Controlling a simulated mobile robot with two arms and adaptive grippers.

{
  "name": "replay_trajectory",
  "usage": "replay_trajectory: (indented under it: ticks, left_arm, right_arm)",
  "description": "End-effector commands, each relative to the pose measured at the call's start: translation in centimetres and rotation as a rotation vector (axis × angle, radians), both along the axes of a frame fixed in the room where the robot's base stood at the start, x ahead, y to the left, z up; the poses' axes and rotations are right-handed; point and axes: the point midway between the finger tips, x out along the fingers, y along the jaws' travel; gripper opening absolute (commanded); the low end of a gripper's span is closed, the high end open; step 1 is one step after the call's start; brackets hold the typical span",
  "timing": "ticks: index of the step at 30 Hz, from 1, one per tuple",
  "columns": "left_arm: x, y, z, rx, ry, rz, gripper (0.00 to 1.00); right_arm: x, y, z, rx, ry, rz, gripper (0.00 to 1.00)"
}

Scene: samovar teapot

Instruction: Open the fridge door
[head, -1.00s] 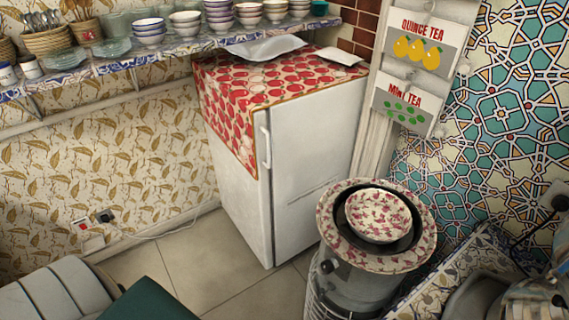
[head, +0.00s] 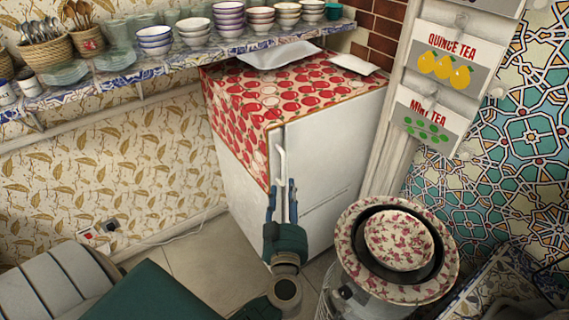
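The white fridge (head: 330,160) stands against the wall under the shelf, with a red patterned cloth over its top and side. Its door is closed. A white vertical handle (head: 280,164) is on the left edge of the door. My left gripper (head: 281,188) is in front of the fridge, just below the handle in the picture. Its two blue fingers are apart, one on each side of the handle's line. I cannot tell whether they touch the handle. My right gripper is not in view.
A round heater-like stand with a patterned tray and bowl (head: 398,240) is close to the right of my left arm, in front of the fridge. A shelf (head: 180,62) with bowls runs above left. Tiled floor is free left of the fridge. Tea signs (head: 432,118) hang at right.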

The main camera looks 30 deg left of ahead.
Motion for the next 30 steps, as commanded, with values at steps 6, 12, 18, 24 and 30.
replay_trajectory:
  ticks: [6, 12, 18, 24, 30]
  left_arm:
    - [2.0, 1.6, 0.5, -0.002, 0.000, 0.012, 0.35]
    - [5.3, 3.8, 0.4, -0.001, -0.001, 0.010, 0.35]
    - [7.8, 5.4, 0.3, -0.001, 0.000, 0.008, 0.35]
    - [8.8, 6.1, 0.3, -0.004, 0.001, 0.009, 0.35]
    - [8.8, 6.1, 0.3, -0.004, 0.001, 0.008, 0.35]
  right_arm:
    - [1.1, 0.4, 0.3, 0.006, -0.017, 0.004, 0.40]
    - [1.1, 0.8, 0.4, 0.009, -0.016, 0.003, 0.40]
    - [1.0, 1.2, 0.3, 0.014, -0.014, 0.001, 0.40]
    - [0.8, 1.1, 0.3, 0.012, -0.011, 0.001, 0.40]
    - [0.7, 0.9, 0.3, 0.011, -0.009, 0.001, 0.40]
